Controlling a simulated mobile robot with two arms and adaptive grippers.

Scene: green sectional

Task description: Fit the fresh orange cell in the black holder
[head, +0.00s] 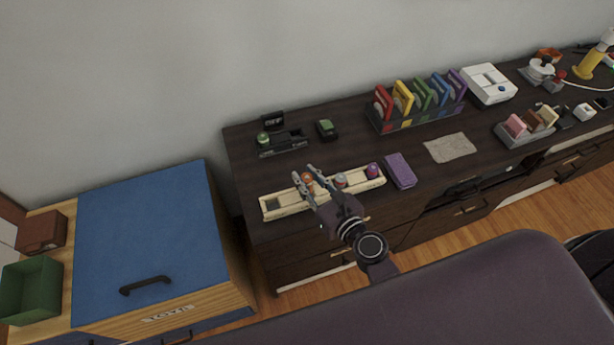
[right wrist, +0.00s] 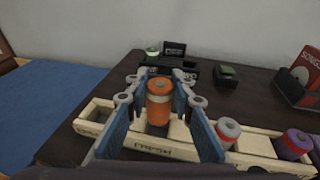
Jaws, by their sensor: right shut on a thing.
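The fresh orange cell (head: 308,179) is between the fingers of my right gripper (head: 303,174), over the pale wooden tray (head: 285,208). In the right wrist view the orange cell (right wrist: 159,103) stands upright between the blue-grey fingers (right wrist: 158,97), which are shut on it. A dark slot of the tray, marked FRESH, shows just below it; I cannot tell whether its base is clear of the slot. The black holder (head: 287,141) lies behind the tray, with a green-topped cell (head: 263,138) at its left end. My left gripper is out of view.
A grey-and-red cell (head: 341,180) and a purple cell (head: 373,171) stand in the tray, right of the gripper. A small green-topped black device (head: 326,129) sits right of the holder. A purple block (head: 400,171) lies beside the tray. Bare desktop separates tray and holder.

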